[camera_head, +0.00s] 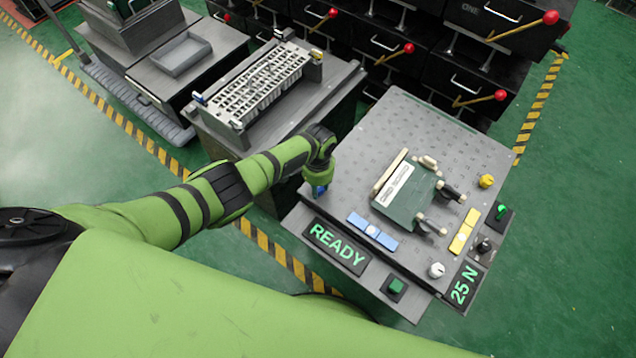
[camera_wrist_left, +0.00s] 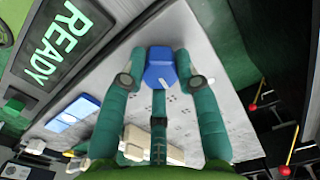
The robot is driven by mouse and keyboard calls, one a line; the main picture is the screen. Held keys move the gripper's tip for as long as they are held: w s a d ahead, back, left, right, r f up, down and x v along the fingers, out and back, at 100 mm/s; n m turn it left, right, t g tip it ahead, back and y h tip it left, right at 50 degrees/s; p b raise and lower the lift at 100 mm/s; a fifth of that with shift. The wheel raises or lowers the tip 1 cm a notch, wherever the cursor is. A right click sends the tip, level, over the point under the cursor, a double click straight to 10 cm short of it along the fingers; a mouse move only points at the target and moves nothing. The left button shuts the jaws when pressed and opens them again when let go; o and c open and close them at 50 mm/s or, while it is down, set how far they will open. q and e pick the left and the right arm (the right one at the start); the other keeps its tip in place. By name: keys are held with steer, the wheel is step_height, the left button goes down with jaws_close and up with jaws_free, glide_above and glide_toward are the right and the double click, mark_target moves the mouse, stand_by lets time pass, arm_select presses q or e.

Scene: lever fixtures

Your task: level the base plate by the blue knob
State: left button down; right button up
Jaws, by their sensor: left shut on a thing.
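The grey base plate (camera_head: 372,128) lies on a table in the head view, with a marked top and coloured knobs at its corners. The blue knob (camera_wrist_left: 160,68) sits at the plate's left corner. In the head view only a little of it shows under my left gripper (camera_head: 320,186). A white pointer line shows on the knob. Whether the plate is level cannot be told. My right gripper is not in view.
A yellow knob (camera_head: 487,181) and a white knob (camera_head: 436,270) are at other corners. Displays read READY (camera_head: 337,246) and 25 N (camera_head: 464,285). Black drawers with red-balled levers (camera_head: 550,17) stand behind.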

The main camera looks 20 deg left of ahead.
arm_select(q)
steer(key=shift+s+n, duration=0.1)
steer(key=shift+n, duration=1)
steer(key=shift+n+p, duration=0.35)
steer(key=shift+n, duration=0.35)
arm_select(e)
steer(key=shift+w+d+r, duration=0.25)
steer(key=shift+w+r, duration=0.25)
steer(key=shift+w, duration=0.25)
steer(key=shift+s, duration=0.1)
arm_select(q)
steer(key=c, duration=0.9)
jaws_free()
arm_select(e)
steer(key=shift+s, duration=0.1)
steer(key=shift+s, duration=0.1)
arm_select(q)
step_height(320, 180, up, 12)
